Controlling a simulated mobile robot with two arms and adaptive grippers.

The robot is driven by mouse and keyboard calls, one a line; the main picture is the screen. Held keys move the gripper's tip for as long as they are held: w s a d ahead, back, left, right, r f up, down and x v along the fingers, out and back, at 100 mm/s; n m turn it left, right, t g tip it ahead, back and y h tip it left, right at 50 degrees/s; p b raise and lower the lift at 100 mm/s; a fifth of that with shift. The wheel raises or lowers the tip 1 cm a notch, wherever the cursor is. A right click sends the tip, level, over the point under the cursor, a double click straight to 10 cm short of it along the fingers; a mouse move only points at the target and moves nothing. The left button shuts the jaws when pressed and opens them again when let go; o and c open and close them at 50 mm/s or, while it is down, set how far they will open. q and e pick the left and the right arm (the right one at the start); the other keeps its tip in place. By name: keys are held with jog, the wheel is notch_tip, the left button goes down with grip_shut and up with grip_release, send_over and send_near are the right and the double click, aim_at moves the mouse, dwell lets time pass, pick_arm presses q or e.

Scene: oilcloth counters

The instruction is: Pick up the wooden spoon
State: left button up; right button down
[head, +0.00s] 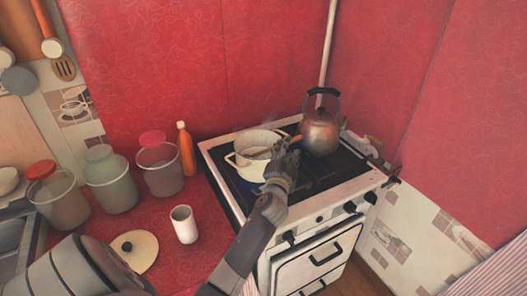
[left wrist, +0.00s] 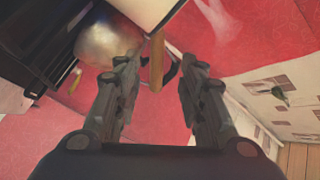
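The wooden spoon (head: 296,139) rests in the white pot (head: 243,161) on the stove, its handle sticking out over the right rim. In the left wrist view the spoon's handle (left wrist: 156,62) hangs between my fingers, with the pot's pale rim (left wrist: 147,10) above it. My left gripper (head: 285,153) is at the pot's right side, at the handle. In the left wrist view my left gripper (left wrist: 160,66) is open, with a gap on both sides of the handle. The fingers partly hide the handle in the head view. My right gripper is not in view.
A metal kettle (head: 320,134) stands close right of my left gripper on the stove (head: 318,172). Left on the red counter are jars (head: 110,182), an orange bottle (head: 186,150), a white cup (head: 184,225) and a lid (head: 143,256).

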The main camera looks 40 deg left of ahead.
pick_arm(q)
jog(key=shift+f+p+x, duration=0.1)
jog(key=shift+p+x, duration=0.1)
jog(key=shift+x, duration=1.3)
jog(key=shift+f+p+x, duration=0.15)
jog(key=shift+p+x, duration=0.05)
jog(key=shift+x, duration=1.35)
grip_shut()
